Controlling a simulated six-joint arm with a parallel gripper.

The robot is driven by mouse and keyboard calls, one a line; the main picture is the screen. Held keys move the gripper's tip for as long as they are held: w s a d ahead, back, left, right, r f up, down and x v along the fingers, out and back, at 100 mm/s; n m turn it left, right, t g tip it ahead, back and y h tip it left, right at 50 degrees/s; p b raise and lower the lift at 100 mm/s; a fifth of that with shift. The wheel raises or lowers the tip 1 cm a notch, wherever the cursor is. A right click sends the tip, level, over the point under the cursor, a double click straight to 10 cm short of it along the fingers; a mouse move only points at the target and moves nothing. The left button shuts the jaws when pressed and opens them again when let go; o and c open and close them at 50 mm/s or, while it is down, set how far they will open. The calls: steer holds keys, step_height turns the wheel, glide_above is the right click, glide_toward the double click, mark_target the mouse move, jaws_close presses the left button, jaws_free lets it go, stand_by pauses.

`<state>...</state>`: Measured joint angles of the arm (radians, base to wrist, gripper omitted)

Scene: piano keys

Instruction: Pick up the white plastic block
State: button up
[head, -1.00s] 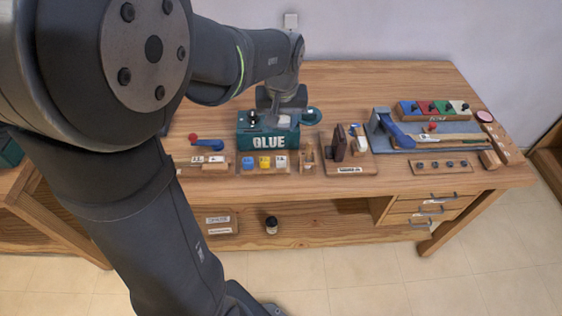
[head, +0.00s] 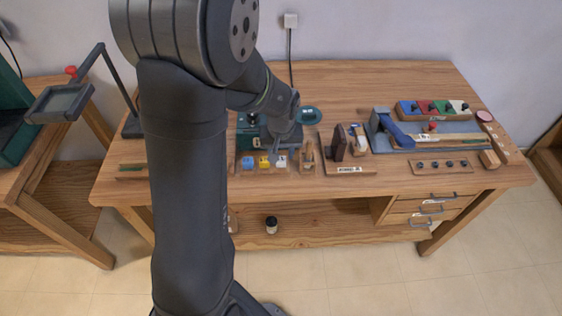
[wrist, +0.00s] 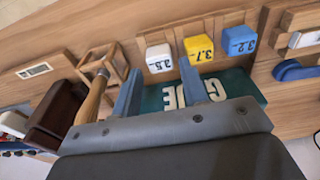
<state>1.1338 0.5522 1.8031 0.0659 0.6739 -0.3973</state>
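The white plastic block (head: 281,160), at the right end of a row of three, sits on a wooden holder in front of the green GLUE box (head: 245,137). In the wrist view the white block (wrist: 158,58), marked with a number, lies just beyond the fingertips, roughly centred between them. Beside it are a yellow block (wrist: 199,48) and a blue block (wrist: 239,40). My gripper (wrist: 160,68) is open, with nothing between its fingers but the GLUE box (wrist: 175,95) showing behind. In the head view my gripper (head: 286,148) is just behind the white block; its fingertips are unclear.
A small wooden frame with a handled tool (head: 307,155) stands close to the right of the blocks. A wooden stand with a dark upright piece (head: 340,150) is further right. A blue lever device (head: 390,130) and a coloured block rack (head: 433,110) are at the right.

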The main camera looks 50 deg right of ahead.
mark_target(281, 163)
steer(key=shift+w+d+f, duration=0.1)
steer(key=shift+f, duration=0.65)
steer(key=shift+w+d+f, duration=0.1)
steer(key=shift+f, duration=0.6)
steer(key=c, duration=0.7)
steer(key=shift+r, duration=0.1)
